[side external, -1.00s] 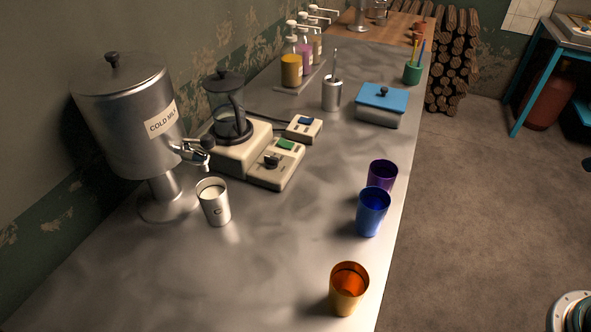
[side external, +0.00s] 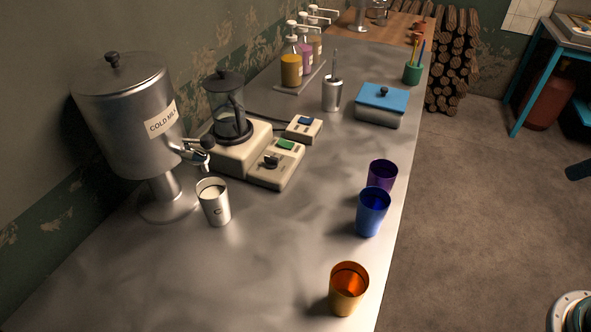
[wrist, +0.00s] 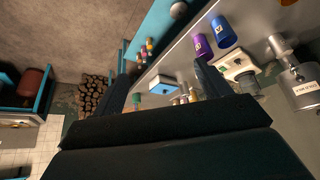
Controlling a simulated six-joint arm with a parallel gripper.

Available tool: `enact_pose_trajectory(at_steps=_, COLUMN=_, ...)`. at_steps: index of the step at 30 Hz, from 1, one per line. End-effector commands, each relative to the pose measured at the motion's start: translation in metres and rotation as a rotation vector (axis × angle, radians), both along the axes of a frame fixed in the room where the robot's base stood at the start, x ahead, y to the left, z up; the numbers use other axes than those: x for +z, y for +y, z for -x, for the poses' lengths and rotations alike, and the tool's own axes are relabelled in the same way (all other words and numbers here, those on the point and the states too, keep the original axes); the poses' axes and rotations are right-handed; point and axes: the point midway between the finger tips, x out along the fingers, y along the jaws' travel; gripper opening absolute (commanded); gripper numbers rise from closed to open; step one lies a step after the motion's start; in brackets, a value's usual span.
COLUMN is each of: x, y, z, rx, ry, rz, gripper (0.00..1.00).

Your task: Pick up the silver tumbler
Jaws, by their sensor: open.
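The silver tumbler (side external: 214,203) stands upright on the metal counter, just below the tap of the cold milk dispenser, with white liquid in it and a dark letter on its side.
The milk dispenser (side external: 125,120) and the beige heater unit (side external: 240,150) flank the tumbler. Orange (side external: 348,290), blue (side external: 372,212) and purple (side external: 382,174) tumblers stand along the counter's right edge. A silver cup with utensils (side external: 331,95) stands farther back. The counter's middle is clear.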

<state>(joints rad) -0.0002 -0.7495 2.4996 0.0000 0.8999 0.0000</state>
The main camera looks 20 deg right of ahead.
Motion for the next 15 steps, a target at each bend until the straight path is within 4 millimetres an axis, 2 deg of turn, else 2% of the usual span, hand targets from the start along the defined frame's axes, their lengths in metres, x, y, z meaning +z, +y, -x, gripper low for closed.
enact_pose_trajectory(at_steps=8, x=0.008, y=0.008, z=-0.019, rx=0.047, ry=0.000, rz=0.003, gripper=0.76)
enact_pose_trajectory(at_steps=15, x=0.021, y=0.030, z=-0.064, rx=0.158, ry=-0.005, rz=0.008, gripper=0.76)
